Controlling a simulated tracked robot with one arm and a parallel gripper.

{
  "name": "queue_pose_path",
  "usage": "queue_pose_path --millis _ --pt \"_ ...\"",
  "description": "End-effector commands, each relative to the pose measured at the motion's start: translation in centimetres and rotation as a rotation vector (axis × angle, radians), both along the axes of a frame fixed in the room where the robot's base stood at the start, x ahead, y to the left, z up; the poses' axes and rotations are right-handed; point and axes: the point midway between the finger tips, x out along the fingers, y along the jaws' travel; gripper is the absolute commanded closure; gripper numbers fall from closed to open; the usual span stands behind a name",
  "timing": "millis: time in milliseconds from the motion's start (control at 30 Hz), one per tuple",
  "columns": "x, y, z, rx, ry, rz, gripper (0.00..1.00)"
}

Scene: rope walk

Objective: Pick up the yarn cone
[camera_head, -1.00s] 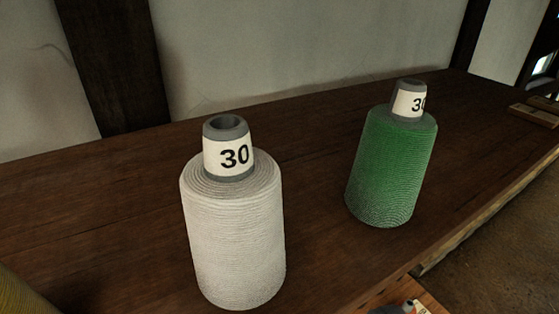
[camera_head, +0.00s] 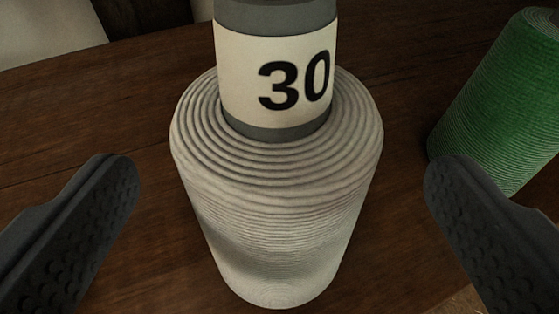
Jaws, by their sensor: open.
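A white yarn cone (camera_head: 275,215) stands upright on the dark wooden table, in the middle of the view. Its grey core carries a cream label with a black "30", and the core's top is cut off by the upper edge. A green yarn cone (camera_head: 505,100) stands to the right, partly out of frame. My gripper (camera_head: 281,180) is open, with one dark finger on each side of the white cone. Both fingers appear apart from the yarn, and nothing is between them but the white cone.
The dark wooden table top (camera_head: 70,130) is clear to the left of the white cone. A pale wall (camera_head: 45,30) with a dark post stands behind. The green cone is close behind the right finger in the picture.

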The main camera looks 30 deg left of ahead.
Motion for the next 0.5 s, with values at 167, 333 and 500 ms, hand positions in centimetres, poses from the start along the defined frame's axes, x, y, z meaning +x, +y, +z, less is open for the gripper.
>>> queue_pose_path --millis 167,333,500 --pt "1.4 1.1 -1.2 -0.001 0.006 0.004 0.09" --pt "3.1 2.1 -1.7 -0.001 0.003 0.002 0.09" --pt "3.3 2.2 -1.9 -0.002 0.001 0.0 0.09"
